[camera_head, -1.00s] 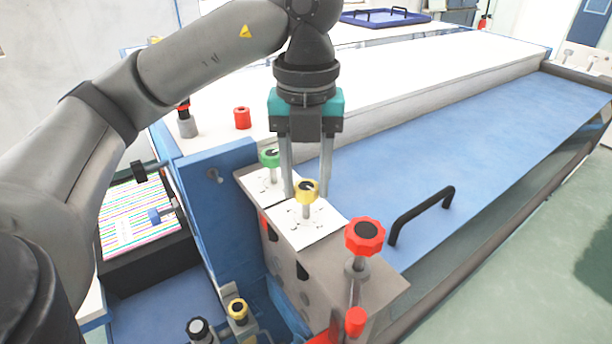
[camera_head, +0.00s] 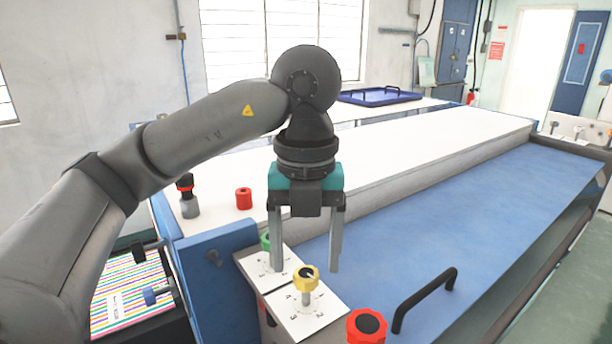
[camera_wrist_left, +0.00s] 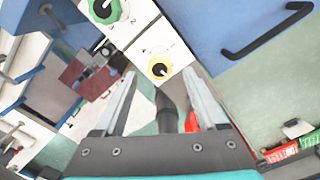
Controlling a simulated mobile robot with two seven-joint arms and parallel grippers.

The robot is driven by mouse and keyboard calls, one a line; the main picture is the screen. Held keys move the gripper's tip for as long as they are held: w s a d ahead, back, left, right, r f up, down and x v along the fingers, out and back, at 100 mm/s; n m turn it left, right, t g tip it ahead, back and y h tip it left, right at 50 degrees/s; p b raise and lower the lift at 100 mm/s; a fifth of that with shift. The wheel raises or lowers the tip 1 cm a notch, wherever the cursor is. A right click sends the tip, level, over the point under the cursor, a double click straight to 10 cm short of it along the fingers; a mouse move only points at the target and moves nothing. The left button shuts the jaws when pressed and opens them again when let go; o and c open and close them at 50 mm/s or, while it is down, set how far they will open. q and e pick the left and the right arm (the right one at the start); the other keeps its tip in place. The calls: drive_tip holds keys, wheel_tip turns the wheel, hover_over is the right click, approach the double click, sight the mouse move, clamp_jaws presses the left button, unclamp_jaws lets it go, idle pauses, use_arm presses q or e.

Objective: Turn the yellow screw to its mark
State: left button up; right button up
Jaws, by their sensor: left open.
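The yellow screw (camera_head: 306,278) is a knob with a dark pointer on its top. It stands upright on a white plate with printed marks (camera_head: 318,318). It also shows in the left wrist view (camera_wrist_left: 159,68), beyond the fingertips and between their lines. My left gripper (camera_head: 306,268) is open and empty, pointing down. Its fingers are spread wide, above and behind the yellow screw and apart from it. The green screw (camera_head: 265,242) is partly hidden by the left finger; it also shows in the left wrist view (camera_wrist_left: 104,9). My right gripper is not in view.
A red knob (camera_head: 366,326) stands in front at the right of the yellow screw. A black handle (camera_head: 424,300) rises from the blue panel (camera_head: 480,215). A red cap (camera_head: 243,198) and a red-topped grey post (camera_head: 188,200) stand on the white surface behind.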

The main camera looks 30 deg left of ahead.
sight(306, 275)
use_arm(q)
wheel_tip(306, 275, up, 13)
drive_tip(key=p, duration=0.4)
idle(0.7)
